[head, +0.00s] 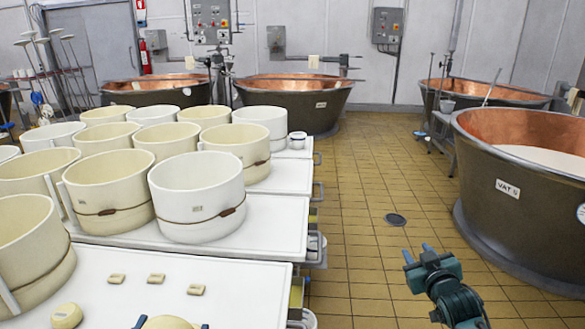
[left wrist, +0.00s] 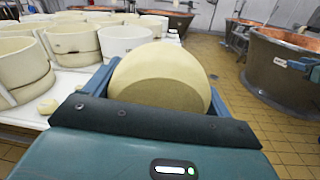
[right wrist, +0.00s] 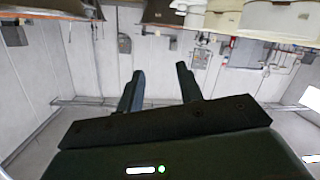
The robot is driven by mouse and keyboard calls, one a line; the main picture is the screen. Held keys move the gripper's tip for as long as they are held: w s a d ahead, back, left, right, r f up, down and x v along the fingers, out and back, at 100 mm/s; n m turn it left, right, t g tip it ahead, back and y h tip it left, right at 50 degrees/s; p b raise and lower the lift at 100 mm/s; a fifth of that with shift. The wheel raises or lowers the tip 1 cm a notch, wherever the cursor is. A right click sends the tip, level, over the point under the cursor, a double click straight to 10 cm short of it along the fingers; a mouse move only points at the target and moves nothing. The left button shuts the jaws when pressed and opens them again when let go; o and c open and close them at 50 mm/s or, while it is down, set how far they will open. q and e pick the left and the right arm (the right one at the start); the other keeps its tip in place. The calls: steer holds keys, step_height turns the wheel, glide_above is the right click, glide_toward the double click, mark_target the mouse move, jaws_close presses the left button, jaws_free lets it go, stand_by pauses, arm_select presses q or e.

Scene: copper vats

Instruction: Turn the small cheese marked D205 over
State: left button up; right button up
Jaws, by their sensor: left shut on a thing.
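A small pale yellow cheese (head: 170,323) is at the bottom edge of the head view. My left gripper (head: 172,326) is shut on it, one blue finger on each side. In the left wrist view the cheese (left wrist: 160,78) fills the space between the fingers, tilted, with a darker flat face towards the camera. No mark can be read on it. Another small cheese (head: 66,316) lies on the white table (head: 250,290) at the left. My right gripper (head: 418,254) is open and empty over the tiled floor; its fingers (right wrist: 160,88) are apart in the right wrist view.
Several large cream moulds (head: 198,197) with cords stand on white tables at the left. Three small cream blocks (head: 156,278) lie on the near table. A copper vat (head: 520,190) stands at the right, with others behind. The tiled aisle (head: 370,220) is clear around a floor drain (head: 396,219).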

steer(key=s+a+f+g+y, duration=0.25)
steer(key=s+a+f, duration=0.55)
steer(key=s+f, duration=0.5)
steer(key=s+a+f+g, duration=0.1)
steer(key=s+a, duration=0.1)
steer(key=s, duration=0.4)
steer(key=s+a+f, duration=0.1)
steer(key=s+a, duration=0.2)
steer(key=s, duration=0.4)
steer(key=s+a+g+y, duration=0.1)
steer(key=s+a, duration=0.1)
steer(key=s, duration=0.5)
steer(key=shift+a+f+g, duration=0.3)
steer(key=shift+f+g, duration=0.05)
steer(key=shift+f, duration=0.05)
steer(key=shift+s, duration=0.1)
steer(key=shift+a, duration=0.1)
